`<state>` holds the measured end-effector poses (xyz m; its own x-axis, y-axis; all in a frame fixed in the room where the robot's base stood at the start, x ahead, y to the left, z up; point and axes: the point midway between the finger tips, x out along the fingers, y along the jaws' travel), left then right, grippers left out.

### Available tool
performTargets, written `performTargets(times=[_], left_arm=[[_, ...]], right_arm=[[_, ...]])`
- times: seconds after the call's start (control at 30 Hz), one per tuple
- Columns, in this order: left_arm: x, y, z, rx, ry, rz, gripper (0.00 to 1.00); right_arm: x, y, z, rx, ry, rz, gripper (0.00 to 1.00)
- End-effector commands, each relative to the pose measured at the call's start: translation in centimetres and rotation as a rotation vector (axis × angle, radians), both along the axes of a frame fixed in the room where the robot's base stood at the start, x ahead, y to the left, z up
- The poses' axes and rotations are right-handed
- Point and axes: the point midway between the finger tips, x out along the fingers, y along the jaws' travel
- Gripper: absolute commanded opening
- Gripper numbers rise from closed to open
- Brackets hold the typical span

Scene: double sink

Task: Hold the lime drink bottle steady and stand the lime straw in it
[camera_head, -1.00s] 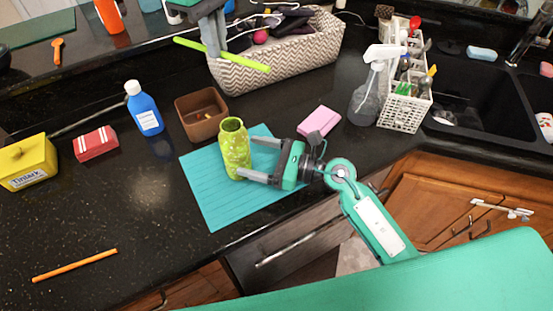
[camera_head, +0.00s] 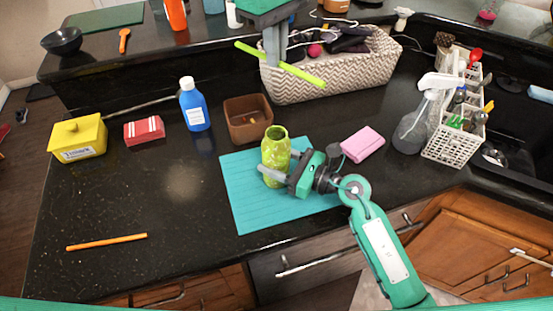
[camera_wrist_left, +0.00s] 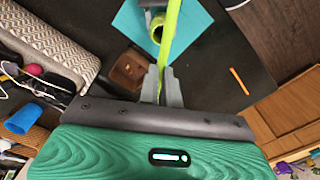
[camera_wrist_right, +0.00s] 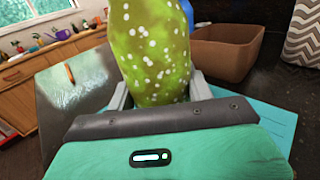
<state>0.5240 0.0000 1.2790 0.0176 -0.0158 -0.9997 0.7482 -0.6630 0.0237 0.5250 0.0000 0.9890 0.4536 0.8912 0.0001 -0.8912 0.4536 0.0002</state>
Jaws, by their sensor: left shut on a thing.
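The lime drink bottle (camera_head: 275,152) stands upright and open-topped on the teal mat (camera_head: 243,205). My right gripper (camera_head: 276,162) is low at the bottle, with one finger on each side of it. The bottle (camera_wrist_right: 150,45) fills the middle of the right wrist view; whether the fingers press on it is unclear. My left gripper (camera_head: 276,60) is shut on the lime straw (camera_head: 307,77), which is tilted and raised in front of the patterned basket. In the left wrist view the straw (camera_wrist_left: 170,30) passes across the bottle mouth (camera_wrist_left: 156,34), apart from it in the head view.
A brown box (camera_head: 248,122), blue bottle (camera_head: 194,108), red box (camera_head: 144,131) and yellow container (camera_head: 78,138) stand left of the bottle. A pink sponge (camera_head: 362,145), spray bottle (camera_head: 412,128) and white caddy (camera_head: 455,142) stand right. An orange straw (camera_head: 107,242) lies front left. The patterned basket (camera_head: 345,80) is behind.

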Motion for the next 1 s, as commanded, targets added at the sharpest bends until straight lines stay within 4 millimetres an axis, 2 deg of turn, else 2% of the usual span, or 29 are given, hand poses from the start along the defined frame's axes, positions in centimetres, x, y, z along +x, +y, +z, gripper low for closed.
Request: performTargets(times=[0.17, 1.0], left_arm=[[0.0, 0.0, -0.5, 0.001, 0.001, 0.000, 0.00], [0.0, 0.0, -6.4, 0.001, 0.002, -0.001, 0.00]], right_arm=[[0.0, 0.0, 0.0, 0.000, 0.000, 0.000, 0.28], [0.0, 0.0, 0.0, 0.000, 0.000, 0.000, 0.28]])
